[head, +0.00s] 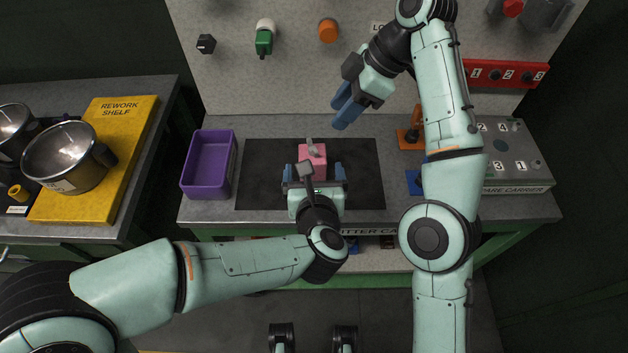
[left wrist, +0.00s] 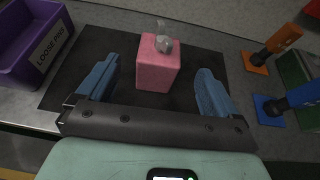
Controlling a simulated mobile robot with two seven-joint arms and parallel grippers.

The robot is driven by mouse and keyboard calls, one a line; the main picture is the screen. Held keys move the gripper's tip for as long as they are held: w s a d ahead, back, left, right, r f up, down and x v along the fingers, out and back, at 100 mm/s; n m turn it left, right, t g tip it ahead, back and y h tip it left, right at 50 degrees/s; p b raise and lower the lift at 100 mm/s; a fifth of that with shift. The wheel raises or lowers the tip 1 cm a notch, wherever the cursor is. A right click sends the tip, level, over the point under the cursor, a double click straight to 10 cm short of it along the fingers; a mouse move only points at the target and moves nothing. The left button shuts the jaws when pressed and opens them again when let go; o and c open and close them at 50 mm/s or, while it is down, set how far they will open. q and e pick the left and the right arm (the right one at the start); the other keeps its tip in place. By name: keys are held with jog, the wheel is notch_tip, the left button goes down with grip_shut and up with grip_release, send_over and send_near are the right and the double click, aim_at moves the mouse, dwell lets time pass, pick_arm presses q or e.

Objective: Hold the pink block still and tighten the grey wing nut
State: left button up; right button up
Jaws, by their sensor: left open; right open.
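The pink block (head: 313,156) stands on the black mat in the middle of the bench. The grey wing nut (head: 311,142) sits on top of it, and it also shows in the left wrist view (left wrist: 164,40). My left gripper (head: 314,173) is open at the near side of the block. In the left wrist view its two blue fingers stand apart to the left and right of the pink block (left wrist: 157,68), with gaps on both sides. My right gripper (head: 346,108) is open and empty, above the bench, behind and to the right of the block.
A purple bin (head: 234,165) stands left of the black mat (head: 264,186). An orange-based tool (head: 409,138) and a grey carrier (head: 513,172) stand at the right. The mat around the block is clear.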

aim_at(312, 152)
pick_arm(q)
jog(key=x, duration=0.9)
jog(key=shift+w, duration=0.2)
jog(key=shift+a, duration=0.1)
jog(key=c, duration=1.5)
